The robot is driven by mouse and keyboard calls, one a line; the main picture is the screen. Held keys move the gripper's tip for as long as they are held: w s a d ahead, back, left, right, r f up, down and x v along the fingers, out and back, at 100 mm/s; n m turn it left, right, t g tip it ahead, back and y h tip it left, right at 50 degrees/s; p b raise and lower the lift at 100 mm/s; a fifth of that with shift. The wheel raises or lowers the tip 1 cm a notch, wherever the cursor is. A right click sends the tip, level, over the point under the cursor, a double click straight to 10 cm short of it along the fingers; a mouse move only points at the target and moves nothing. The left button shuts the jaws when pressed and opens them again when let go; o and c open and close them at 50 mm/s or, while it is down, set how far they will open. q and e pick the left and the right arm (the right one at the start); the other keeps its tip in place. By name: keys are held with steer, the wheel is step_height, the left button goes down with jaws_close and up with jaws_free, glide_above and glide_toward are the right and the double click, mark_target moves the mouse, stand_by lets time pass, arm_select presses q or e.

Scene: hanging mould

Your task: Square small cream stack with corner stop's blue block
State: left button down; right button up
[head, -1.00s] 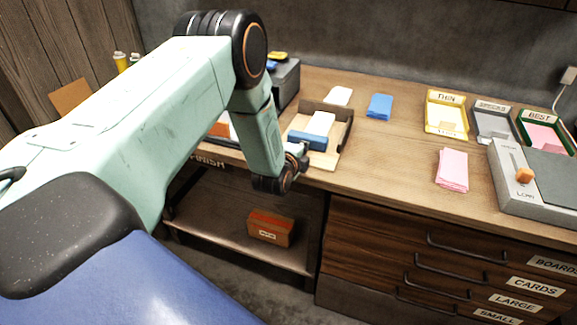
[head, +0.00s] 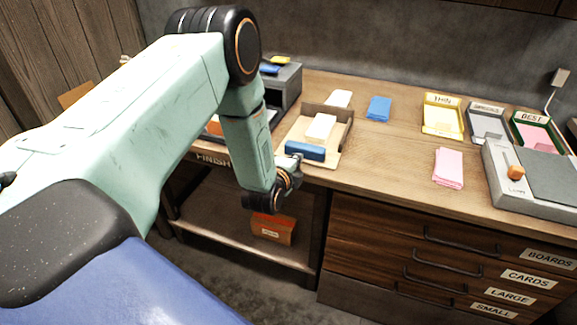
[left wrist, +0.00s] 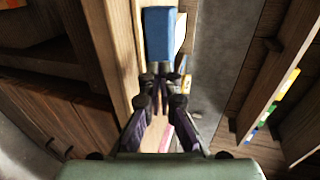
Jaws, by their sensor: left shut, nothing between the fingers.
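The corner stop (head: 344,133) is a brown tray with raised back and right walls on the bench. A small cream stack (head: 321,126) lies in it. The blue block (head: 305,151) lies in front of the stack near the tray's open front, with a narrow gap between them. My left gripper (head: 294,166) is shut and empty at the block's near side, low by the bench edge. In the left wrist view the blue block (left wrist: 158,38) is just beyond the fingertips (left wrist: 160,82); I cannot tell if they touch. My right gripper is not in view.
Another cream stack (head: 338,98) lies behind the corner stop. A grey box (head: 285,84) stands behind my left arm.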

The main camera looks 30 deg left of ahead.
arm_select(q)
steer(key=s+d+f+n+g+h+b, duration=0.1)
steer(key=s+d+f+n+g, duration=0.3)
steer(key=s, duration=1)
steer(key=s+d+f+n+g+h+b, duration=0.1)
steer(key=s+d+f+n+g, duration=0.3)
steer(key=s, duration=0.9)
steer(key=s+d+f+n+g+h+b, duration=0.1)
steer(key=s+d+f+n+g, duration=0.4)
steer(key=s, duration=0.9)
step_height(320, 180, down, 3)
steer(key=n+g, duration=0.1)
steer(key=n, duration=0.1)
steer(key=shift+s+n, duration=0.3)
steer(key=shift+n, duration=0.1)
